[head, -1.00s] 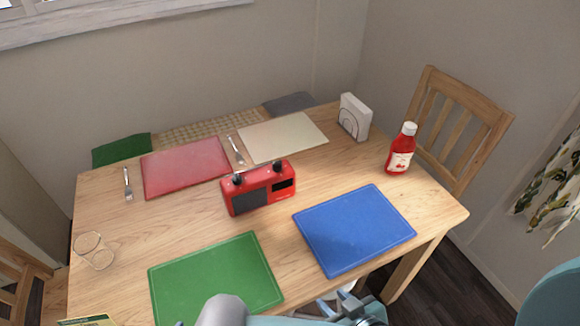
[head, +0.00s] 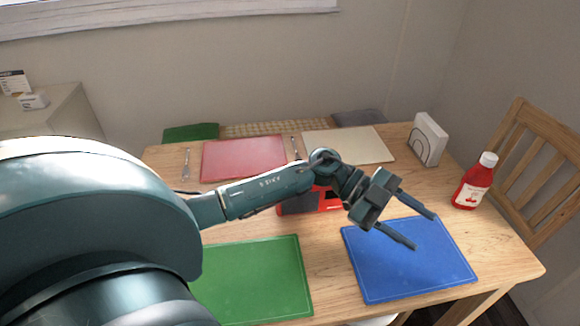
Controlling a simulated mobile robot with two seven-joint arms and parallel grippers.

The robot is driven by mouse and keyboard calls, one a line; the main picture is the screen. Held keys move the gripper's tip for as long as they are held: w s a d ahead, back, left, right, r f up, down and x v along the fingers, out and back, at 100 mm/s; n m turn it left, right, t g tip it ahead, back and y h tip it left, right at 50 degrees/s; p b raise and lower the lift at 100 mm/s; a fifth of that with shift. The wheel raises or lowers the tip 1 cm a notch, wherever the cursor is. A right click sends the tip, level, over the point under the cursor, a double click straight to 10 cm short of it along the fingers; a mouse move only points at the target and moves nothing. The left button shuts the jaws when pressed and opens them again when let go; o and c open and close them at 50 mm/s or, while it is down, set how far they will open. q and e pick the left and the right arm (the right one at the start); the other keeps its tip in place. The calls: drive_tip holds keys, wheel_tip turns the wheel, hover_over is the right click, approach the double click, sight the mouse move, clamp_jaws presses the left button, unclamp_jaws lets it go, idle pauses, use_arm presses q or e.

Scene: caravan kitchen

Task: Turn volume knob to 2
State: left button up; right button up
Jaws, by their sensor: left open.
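The red radio (head: 327,204) stands on the wooden table near its middle, mostly hidden behind my left arm. Its knobs are hidden in the head view now. My left gripper (head: 425,232) is open and empty, with its fingers spread over the blue placemat. It is to the right of the radio and in front of it, apart from it as far as I can see. My right gripper is not in view.
On the table (head: 400,179) lie a blue placemat (head: 415,275), a green one (head: 262,285), a red one (head: 240,160) and a cream one (head: 350,145). A ketchup bottle (head: 474,182) and a white napkin holder (head: 428,138) stand at the right. A wooden chair (head: 530,165) is beyond.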

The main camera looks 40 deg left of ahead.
use_arm(q)
drive_tip(key=w+a+f+n+g+y+b, duration=0.15)
drive_tip(key=w+a+y, duration=0.25)
drive_tip(key=a+y, duration=0.8)
drive_tip(key=a+r+n+y+b, duration=0.1)
drive_tip(key=a+r+n+y, duration=0.15)
drive_tip(key=a, duration=0.75)
drive_tip(key=a+r+n+y+b, duration=0.1)
drive_tip(key=a+r+n, duration=0.3)
drive_tip(key=a, duration=0.5)
drive_tip(key=shift+g, duration=0.45)
drive_tip(key=f, duration=0.8)
drive_tip(key=s+f, duration=0.1)
drive_tip(key=f, duration=0.3)
drive_tip(key=shift+s+d+f, duration=0.1)
drive_tip(key=shift+f, duration=0.2)
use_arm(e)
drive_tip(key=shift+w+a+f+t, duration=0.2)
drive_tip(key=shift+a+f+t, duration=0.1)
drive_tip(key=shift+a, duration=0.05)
use_arm(q)
drive_tip(key=c, duration=1)
drive_tip(key=shift+p, duration=0.3)
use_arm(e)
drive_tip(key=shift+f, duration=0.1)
